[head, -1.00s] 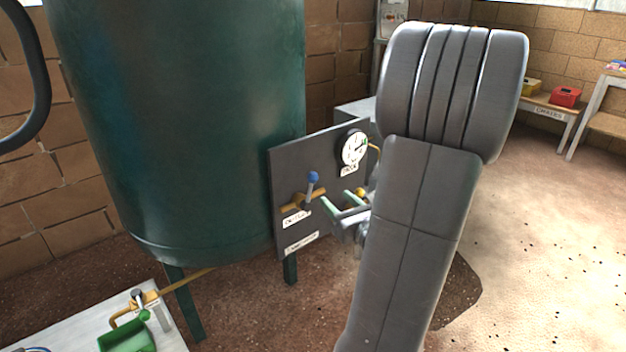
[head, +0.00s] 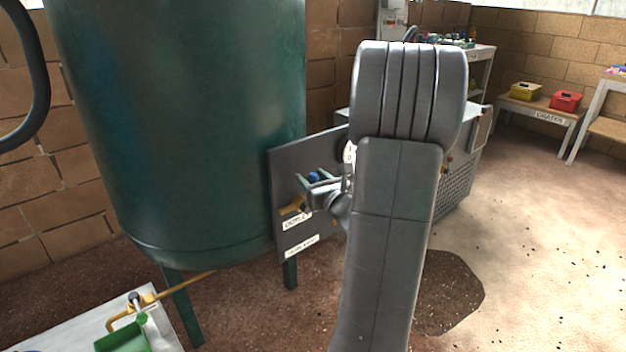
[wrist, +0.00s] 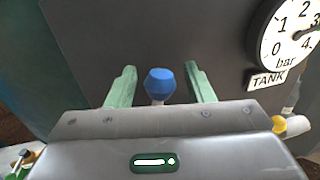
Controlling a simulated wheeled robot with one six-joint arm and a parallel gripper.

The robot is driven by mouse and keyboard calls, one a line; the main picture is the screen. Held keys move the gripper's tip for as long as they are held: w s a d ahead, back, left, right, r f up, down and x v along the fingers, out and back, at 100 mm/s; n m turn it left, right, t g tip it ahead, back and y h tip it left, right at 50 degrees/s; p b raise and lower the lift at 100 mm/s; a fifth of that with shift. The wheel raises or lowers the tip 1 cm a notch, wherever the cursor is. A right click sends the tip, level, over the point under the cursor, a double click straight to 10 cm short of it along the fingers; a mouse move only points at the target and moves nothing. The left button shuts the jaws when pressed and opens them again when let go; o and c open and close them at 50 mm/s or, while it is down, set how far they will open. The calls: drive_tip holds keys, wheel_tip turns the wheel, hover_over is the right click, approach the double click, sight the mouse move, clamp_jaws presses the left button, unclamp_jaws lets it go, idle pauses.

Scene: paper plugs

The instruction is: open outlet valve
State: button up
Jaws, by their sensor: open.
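The outlet valve's blue knob (head: 314,177) stands on its lever in front of the grey panel, above a brass fitting (head: 291,206) and the OUTLET label (head: 297,222). My gripper (head: 309,182) is open at the knob. In the wrist view the blue knob (wrist: 160,84) lies between the two pale green fingers of my gripper (wrist: 159,86), with a gap on each side. The lever below the knob is mostly hidden by the gripper body.
The grey panel (head: 288,165) is beside the large green tank (head: 190,120). Open floor lies right.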

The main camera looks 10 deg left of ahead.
clamp_jaws()
